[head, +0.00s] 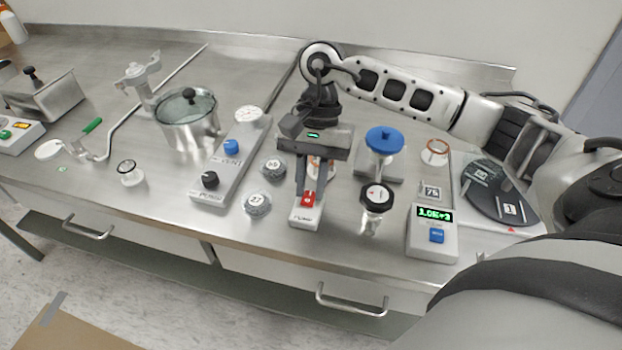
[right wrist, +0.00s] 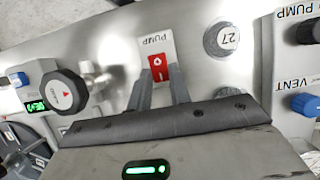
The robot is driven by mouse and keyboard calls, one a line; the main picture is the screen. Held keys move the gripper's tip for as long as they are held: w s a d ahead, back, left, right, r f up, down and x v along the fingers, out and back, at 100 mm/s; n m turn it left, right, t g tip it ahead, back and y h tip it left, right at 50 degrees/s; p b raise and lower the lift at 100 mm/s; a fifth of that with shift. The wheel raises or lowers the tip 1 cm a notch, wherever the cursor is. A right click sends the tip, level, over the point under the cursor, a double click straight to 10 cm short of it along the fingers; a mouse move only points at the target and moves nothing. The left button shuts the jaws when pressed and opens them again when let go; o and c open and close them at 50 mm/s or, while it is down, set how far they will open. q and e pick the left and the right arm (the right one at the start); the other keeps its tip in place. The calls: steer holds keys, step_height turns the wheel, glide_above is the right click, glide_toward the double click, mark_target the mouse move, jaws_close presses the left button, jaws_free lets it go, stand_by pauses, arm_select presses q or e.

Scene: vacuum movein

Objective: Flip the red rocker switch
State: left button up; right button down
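The red rocker switch (head: 308,199) sits on a small white box labelled PUMP (head: 304,221) near the front of the bench. In the right wrist view the red rocker (right wrist: 158,67) shows white marks. My right gripper (head: 313,184) points down over the switch, its fingers apart. In the right wrist view the fingers of my right gripper (right wrist: 159,80) are parted with nothing held, and the rocker shows beyond and between them. I cannot tell whether a fingertip touches it. My left gripper is out of view.
Numbered round caps (head: 257,204) stand left of the switch. A VENT control box (head: 229,162) lies left, and a green-display gauge (head: 433,230) right.

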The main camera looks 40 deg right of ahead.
steer(key=t+h+b, duration=0.1)
steer(key=b, duration=0.1)
steer(key=shift+s+a+f+b, duration=0.15)
steer(key=shift+a+b, duration=0.05)
steer(key=shift+b, duration=0.2)
steer(key=shift+s+a+t+h+b, duration=0.15)
steer(key=shift+a+t+h+b, duration=0.1)
steer(key=shift+t+h+b, duration=0.6)
steer(key=shift+s+r+h+b, duration=0.1)
steer(key=shift+r+h+b, duration=0.25)
steer(key=shift+h, duration=0.1)
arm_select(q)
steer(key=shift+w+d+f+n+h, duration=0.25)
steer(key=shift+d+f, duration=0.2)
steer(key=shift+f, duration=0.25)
arm_select(e)
steer(key=c, duration=1.3)
jaws_free()
